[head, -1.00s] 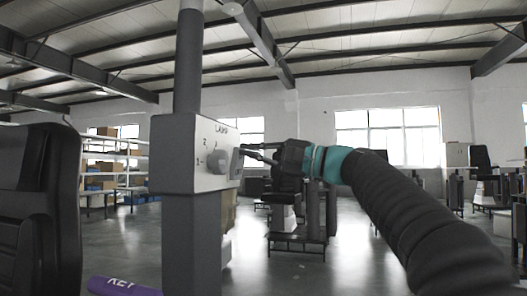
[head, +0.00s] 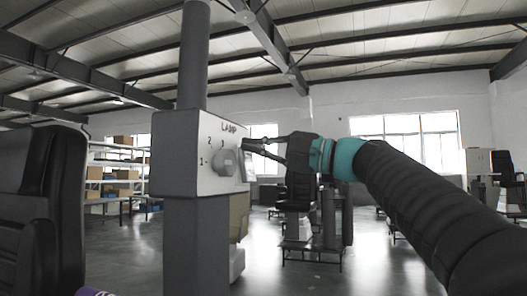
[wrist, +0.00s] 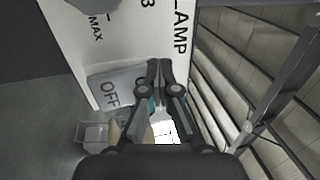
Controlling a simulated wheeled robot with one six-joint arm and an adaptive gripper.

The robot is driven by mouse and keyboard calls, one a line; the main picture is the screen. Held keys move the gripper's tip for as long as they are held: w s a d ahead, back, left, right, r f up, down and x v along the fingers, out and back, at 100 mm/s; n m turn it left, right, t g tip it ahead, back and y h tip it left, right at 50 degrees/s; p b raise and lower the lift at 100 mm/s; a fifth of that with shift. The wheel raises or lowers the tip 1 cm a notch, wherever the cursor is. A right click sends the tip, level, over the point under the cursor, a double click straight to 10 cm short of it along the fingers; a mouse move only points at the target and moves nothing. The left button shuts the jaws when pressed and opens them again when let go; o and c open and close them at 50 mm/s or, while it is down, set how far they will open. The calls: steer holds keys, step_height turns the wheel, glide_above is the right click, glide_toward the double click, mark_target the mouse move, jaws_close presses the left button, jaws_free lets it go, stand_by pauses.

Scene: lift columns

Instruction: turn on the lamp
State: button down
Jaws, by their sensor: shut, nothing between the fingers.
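The lamp control box (head: 175,153) is mounted on a grey column, its white face marked LAMP. A round grey knob (head: 224,162) with numbers around it sits on that face. Right of it is a tilted rocker switch (head: 247,166); the wrist view shows the switch (wrist: 110,92) with OFF on its left part and an O partly covered by my fingers. My gripper (head: 256,146) is by the switch's upper right side in the head view. In the wrist view my gripper (wrist: 159,66) is shut and empty, its tips over the switch's right end. I cannot tell whether they touch.
A black chair (head: 40,200) stands close at the left. A purple object (head: 92,292) shows at the bottom edge. Shelves with boxes (head: 118,175) stand behind at the left. Another workstation (head: 300,205) stands beyond my gripper. Open floor lies between.

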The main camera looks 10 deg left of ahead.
steer(key=shift+w+d, duration=0.15)
steer(key=shift+d, duration=0.25)
steer(key=shift+d+r, duration=0.1)
steer(key=shift+d, duration=0.25)
steer(key=s+d+r, duration=0.2)
steer(key=d, duration=1)
steer(key=shift+s+r, duration=0.2)
steer(key=shift+d, duration=0.1)
